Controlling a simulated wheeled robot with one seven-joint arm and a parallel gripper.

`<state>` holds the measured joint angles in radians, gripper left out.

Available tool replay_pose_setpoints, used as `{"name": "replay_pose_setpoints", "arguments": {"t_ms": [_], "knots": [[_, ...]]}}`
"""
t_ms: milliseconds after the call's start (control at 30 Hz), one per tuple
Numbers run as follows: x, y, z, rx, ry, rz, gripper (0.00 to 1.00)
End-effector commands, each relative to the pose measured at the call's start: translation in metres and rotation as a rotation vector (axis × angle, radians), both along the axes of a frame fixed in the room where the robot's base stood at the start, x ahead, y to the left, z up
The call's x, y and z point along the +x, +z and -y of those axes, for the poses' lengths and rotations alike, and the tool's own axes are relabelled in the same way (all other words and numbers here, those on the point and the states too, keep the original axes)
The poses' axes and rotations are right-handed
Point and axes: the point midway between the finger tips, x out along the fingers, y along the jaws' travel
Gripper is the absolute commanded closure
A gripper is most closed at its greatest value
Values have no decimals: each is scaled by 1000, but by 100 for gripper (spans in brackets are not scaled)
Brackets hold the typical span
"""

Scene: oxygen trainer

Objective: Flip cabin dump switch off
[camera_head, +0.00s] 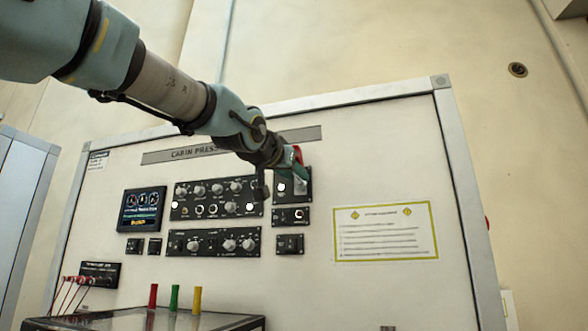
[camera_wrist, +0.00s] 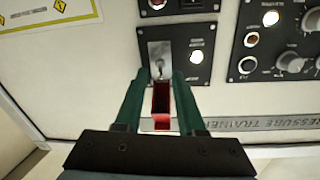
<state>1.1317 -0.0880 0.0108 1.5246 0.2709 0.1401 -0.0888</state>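The dump switch panel (camera_head: 304,188) is a small black plate at the upper right of the panel's controls, partly hidden behind my gripper in the head view. In the wrist view, the panel (camera_wrist: 200,33) shows a silver toggle switch (camera_wrist: 159,60) beside a lit white lamp (camera_wrist: 197,57). A raised red guard (camera_wrist: 162,101) stands out from the plate between my fingers. My gripper (camera_wrist: 161,76) is open, with its two green fingers on either side of the guard and their tips close to the toggle. I cannot tell whether the tips touch the plate.
Black knob panels (camera_head: 215,198) are left of the switch, with smaller switch plates (camera_head: 290,217) below it. A yellow-bordered placard (camera_head: 385,232) is to the right. Red, green and yellow handles (camera_head: 174,298) stick up from a box below. The white panel around the placard is clear.

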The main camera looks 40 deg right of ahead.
Motion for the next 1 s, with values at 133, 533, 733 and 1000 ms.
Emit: {"name": "replay_pose_setpoints", "arguments": {"t_ms": [133,533,733,1000], "knots": [[1,0,2,-1,0,0,61],[1,0,2,-1,0,0,87],[1,0,2,-1,0,0,100],[1,0,2,-1,0,0,100]]}}
